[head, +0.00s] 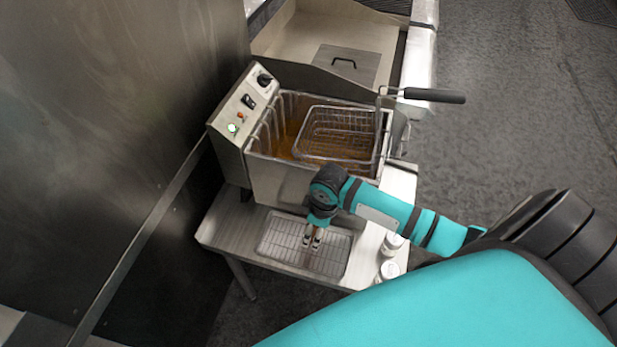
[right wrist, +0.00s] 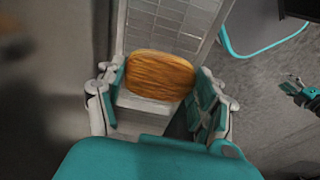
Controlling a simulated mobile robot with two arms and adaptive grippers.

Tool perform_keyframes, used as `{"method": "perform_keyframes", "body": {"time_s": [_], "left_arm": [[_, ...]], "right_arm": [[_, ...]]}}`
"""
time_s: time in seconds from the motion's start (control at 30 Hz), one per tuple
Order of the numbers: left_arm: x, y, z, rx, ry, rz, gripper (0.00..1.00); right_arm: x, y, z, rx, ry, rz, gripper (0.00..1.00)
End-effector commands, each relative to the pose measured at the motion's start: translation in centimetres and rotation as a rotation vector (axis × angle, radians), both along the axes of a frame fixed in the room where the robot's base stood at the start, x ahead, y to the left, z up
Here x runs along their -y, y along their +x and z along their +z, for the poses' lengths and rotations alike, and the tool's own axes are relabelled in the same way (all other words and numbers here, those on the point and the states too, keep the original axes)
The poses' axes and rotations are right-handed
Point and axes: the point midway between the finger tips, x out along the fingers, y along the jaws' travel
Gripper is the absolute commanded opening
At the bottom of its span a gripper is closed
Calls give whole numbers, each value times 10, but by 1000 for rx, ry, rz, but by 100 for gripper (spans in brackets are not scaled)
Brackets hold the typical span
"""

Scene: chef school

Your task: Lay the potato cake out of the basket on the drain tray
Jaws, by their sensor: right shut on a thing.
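The potato cake (right wrist: 158,75) is a golden-brown oval patty between the fingers of my right gripper (right wrist: 158,92) in the right wrist view. In the head view my right gripper (head: 312,238) points down over the drain tray (head: 275,238), a shallow tray with a wire rack; the cake is hardly visible there. The tray also shows beyond the cake in the right wrist view (right wrist: 178,22). I cannot tell whether the cake touches the rack. The wire basket (head: 340,130) sits in the fryer and looks empty. What seems to be my left gripper (right wrist: 302,92) shows small at the right edge.
The fryer (head: 285,180) with brown oil stands behind the tray on a steel table (head: 228,222). The basket's black handle (head: 435,95) sticks out right. White containers (head: 388,270) stand right of the tray. A steel wall (head: 110,120) is close on the left.

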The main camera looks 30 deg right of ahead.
Motion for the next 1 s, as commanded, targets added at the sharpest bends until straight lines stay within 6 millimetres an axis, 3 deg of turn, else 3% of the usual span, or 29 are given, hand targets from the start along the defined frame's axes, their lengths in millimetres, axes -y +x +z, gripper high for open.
{"method": "perform_keyframes", "body": {"time_s": [0.1, 0.27, 0.6, 0.97, 1.0], "left_arm": [[0, -11, 1, -17, 1, -2, 40], [0, -13, 2, -19, 1, -2, 40], [2, 10, 5, 17, -2, -2, 40], [1, 4, 3, 7, -1, -2, 40], [0, 3, 3, 6, -1, -1, 40]], "right_arm": [[0, -1, -24, -6, 0, 3, 36], [0, -1, -46, -3, -1, 4, 36], [0, -1, -87, -2, -2, 4, 36], [0, -1, -92, -1, -2, 5, 36], [0, -1, -92, -1, -2, 4, 71]]}}
